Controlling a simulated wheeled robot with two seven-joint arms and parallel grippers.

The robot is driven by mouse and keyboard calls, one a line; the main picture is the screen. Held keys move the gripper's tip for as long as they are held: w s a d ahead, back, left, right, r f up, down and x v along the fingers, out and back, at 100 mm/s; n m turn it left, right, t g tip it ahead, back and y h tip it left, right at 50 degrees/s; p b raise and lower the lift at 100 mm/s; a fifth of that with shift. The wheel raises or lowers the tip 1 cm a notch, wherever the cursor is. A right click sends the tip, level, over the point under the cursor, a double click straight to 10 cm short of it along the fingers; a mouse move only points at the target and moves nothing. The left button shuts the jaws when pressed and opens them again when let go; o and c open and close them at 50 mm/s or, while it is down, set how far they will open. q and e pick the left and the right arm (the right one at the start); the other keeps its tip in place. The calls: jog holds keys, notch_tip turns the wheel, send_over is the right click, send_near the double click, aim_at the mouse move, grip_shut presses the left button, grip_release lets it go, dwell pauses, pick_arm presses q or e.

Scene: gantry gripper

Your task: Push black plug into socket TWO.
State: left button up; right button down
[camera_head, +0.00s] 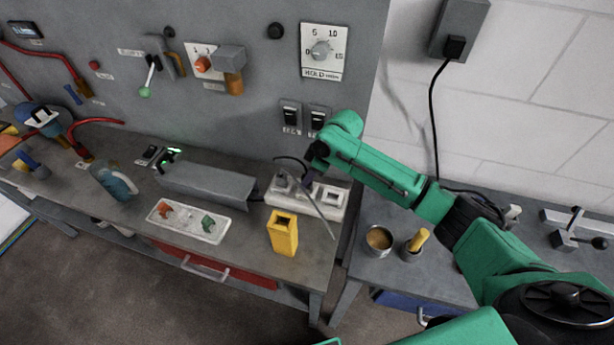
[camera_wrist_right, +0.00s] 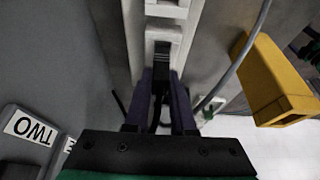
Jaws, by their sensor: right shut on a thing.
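My right gripper (camera_head: 303,180) reaches down over the white socket block (camera_head: 330,211) at the bench's right end. In the right wrist view, its two dark fingers (camera_wrist_right: 161,105) are shut on the black plug (camera_wrist_right: 161,78). The plug's tip is at a square socket in the white socket block (camera_wrist_right: 133,35); I cannot tell how deep it sits. Other square sockets lie farther along the block. A label reading TWO (camera_wrist_right: 30,128) shows on the panel at left. My left gripper is not in view.
A yellow holder (camera_head: 284,236) stands in front of the socket block. A grey trough (camera_head: 205,185) and a white tray (camera_head: 188,222) lie to its left. A grey cable (camera_wrist_right: 242,62) passes beside the block. A tin cup (camera_head: 378,240) stands on the right bench.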

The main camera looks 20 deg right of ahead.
jog(key=shift+f+b, duration=0.4)
jog(key=shift+f, duration=0.8)
jog(key=c, duration=0.7)
grip_release()
jog(key=shift+r, duration=0.1)
jog(key=b+v, duration=0.3)
jog(key=v, duration=1.1)
jog(key=shift+d+r, duration=0.1)
jog(key=shift+r, duration=0.15)
